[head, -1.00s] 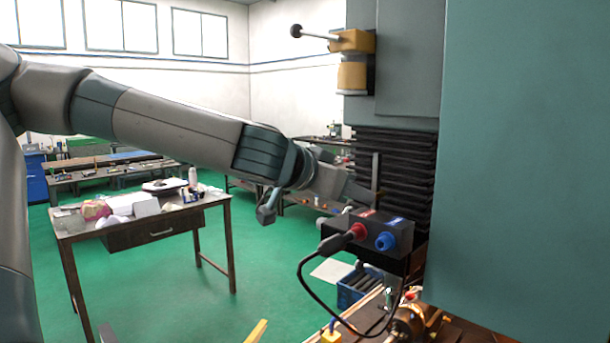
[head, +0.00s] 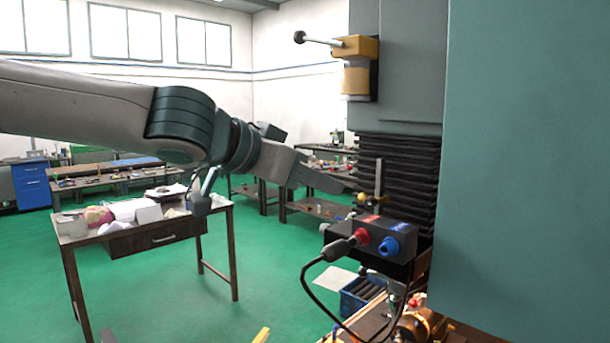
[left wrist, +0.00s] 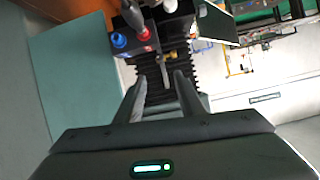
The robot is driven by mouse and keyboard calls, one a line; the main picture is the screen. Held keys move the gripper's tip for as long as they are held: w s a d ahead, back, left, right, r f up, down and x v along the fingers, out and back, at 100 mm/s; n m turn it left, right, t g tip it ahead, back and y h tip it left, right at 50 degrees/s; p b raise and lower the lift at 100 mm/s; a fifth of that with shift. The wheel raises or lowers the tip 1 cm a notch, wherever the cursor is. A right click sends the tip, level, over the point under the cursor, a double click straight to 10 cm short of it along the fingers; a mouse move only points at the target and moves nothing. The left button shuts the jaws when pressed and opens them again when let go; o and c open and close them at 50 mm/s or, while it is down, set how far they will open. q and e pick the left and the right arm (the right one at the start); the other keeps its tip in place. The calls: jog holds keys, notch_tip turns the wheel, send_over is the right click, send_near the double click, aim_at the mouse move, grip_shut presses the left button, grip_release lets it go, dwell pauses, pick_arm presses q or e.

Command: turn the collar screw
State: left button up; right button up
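My left gripper (head: 335,183) is in the air left of the black box, apart from it. In the left wrist view its two fingers (left wrist: 160,88) are spread with nothing between them. A copper-coloured round part (head: 420,325), perhaps the chuck, shows at the lower right of the head view, partly cut off by the frame. I cannot make out the collar screw on it. My right gripper is not in view.
The black box (head: 395,233) carries red and blue connectors and a hanging cable. A large green-grey panel (head: 525,150) fills the right side. Black bellows (head: 405,185) stand behind the box. A cluttered table (head: 160,235) is at the left, with open green floor beyond.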

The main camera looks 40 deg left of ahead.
pick_arm(q)
jog(key=v, duration=0.2)
jog(key=shift+s+r, duration=0.15)
jog(key=shift+s, duration=0.15)
jog(key=shift+w+a, duration=0.1)
